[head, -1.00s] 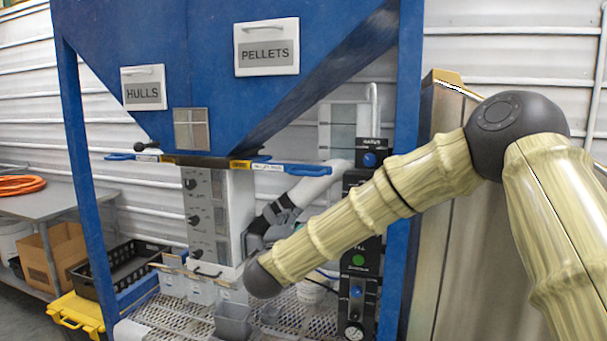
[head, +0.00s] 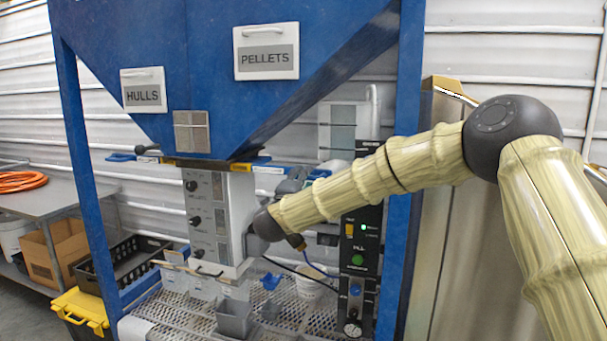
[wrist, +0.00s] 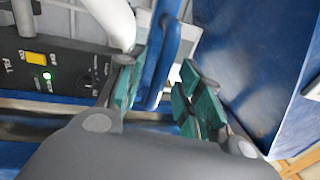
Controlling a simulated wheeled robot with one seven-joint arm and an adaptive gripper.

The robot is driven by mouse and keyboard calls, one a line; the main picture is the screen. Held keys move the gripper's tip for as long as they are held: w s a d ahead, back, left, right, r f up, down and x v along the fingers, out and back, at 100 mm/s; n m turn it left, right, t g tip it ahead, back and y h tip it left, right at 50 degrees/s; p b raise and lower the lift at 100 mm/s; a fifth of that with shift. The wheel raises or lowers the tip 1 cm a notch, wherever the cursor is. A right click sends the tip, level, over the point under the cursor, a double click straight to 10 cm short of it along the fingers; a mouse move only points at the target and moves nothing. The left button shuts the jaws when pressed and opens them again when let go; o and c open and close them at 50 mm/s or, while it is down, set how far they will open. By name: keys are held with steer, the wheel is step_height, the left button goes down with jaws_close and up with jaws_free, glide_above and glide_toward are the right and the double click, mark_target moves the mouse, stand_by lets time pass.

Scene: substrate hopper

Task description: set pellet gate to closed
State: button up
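The pellet gate's blue handle (wrist: 160,60) runs between my two fingers in the wrist view. My gripper (wrist: 160,98) is open, with a green-padded finger on each side of the handle. A gap shows on the right side; I cannot tell whether the left pad touches. In the head view my gripper (head: 296,178) is partly hidden behind my forearm, at the right end of the gate below the PELLETS sign (head: 267,51). The gate's labelled slide (head: 268,169) shows just left of it; the handle's outer end is hidden there.
A HULLS gate handle (head: 122,157) sticks out at the left. A black control panel (head: 360,250) and a blue post (head: 397,250) stand close on the right. A grey knob panel (head: 207,215) stands below the hopper, above a mesh shelf with bins.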

steer(key=shift+w+d+r, duration=0.1)
steer(key=shift+w+d, duration=0.1)
steer(key=shift+w, duration=0.4)
steer(key=shift+c, duration=0.3)
jaws_close()
